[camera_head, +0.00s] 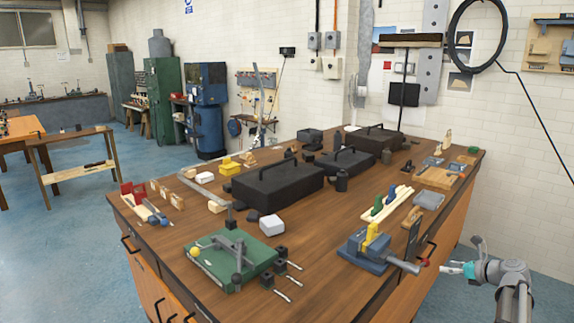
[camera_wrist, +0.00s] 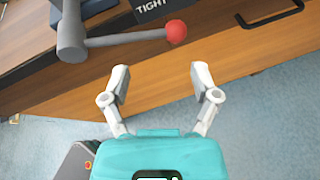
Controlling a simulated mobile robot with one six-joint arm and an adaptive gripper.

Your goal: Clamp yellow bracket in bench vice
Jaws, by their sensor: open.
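The blue bench vice (camera_head: 362,255) sits near the front right edge of the workbench. The yellow bracket (camera_head: 371,233) stands upright at its jaws; I cannot tell whether the jaws press on it. The vice's grey screw end and handle bar (camera_wrist: 125,38) show in the wrist view, with a red ball knob (camera_wrist: 176,31) at the bar's right end. My gripper (camera_head: 450,268) is off the bench edge, right of the vice. In the wrist view my gripper (camera_wrist: 161,78) has its fingers spread and empty, apart from the red knob, which lies above them in the picture.
A dark sign (camera_wrist: 152,8) reading "TIGHT" stands by the vice. A drawer handle (camera_wrist: 270,16) juts from the bench front. A green fixture (camera_head: 232,260) and black toolboxes (camera_head: 278,182) occupy the workbench (camera_head: 320,285). Open blue floor lies around my arm.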

